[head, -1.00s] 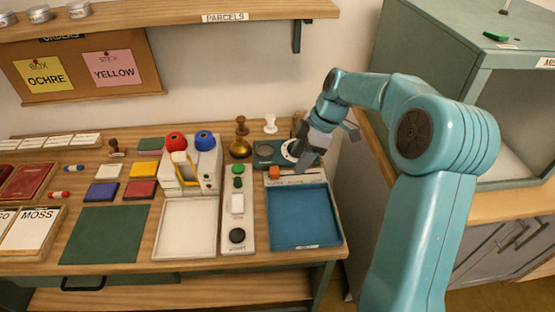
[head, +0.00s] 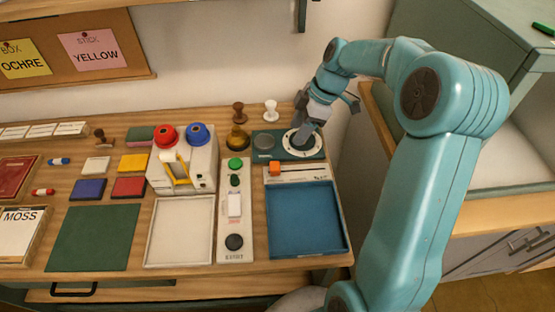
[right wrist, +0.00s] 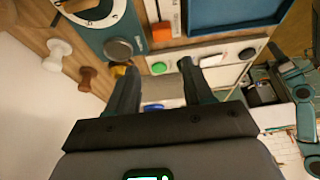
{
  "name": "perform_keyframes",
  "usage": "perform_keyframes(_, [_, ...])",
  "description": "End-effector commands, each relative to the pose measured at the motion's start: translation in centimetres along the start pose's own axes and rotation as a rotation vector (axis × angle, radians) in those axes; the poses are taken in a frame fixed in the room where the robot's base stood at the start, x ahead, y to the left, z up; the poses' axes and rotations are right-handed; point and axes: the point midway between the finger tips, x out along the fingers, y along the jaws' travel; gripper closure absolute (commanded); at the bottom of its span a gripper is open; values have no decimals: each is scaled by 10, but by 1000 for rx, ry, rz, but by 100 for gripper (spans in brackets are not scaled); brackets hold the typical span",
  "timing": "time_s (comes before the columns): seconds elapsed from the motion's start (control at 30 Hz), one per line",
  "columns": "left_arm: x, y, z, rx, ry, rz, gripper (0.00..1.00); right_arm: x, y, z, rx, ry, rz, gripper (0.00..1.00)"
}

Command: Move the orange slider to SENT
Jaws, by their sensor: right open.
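The orange slider (head: 275,168) sits at the left end of a slot in a pale strip (head: 318,173) along the back of a blue tray (head: 305,218). The strip's lettering is too small to read. The slider also shows in the right wrist view (right wrist: 162,32), near the top. My right gripper (head: 302,140) is over the white dial on the green plate, behind and right of the slider. In the right wrist view its two fingers (right wrist: 157,68) are apart with nothing between them, and the slider is beyond them. My left gripper is not in view.
The green plate (head: 262,154) with a white dial (head: 290,148) lies behind the strip. A white panel with buttons (head: 234,252) is left of the tray. Brown (head: 238,112) and white (head: 271,110) knobbed pieces stand behind. A two-knob dispenser (head: 202,172) stands farther left.

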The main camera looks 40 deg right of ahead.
Motion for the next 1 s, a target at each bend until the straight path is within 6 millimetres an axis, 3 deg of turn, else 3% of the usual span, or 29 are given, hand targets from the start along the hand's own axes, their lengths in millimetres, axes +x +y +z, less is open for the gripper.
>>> perform_keyframes(0.4, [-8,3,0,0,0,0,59,97,-6,0,0,-1,-8,49])
perform_keyframes(0.6, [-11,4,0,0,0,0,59,132,-4,0,0,0,-4,49])
perform_keyframes(0.8, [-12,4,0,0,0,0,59,147,-2,0,0,-1,-1,49])
perform_keyframes(1.0, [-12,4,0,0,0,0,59,148,-1,1,0,0,0,49])
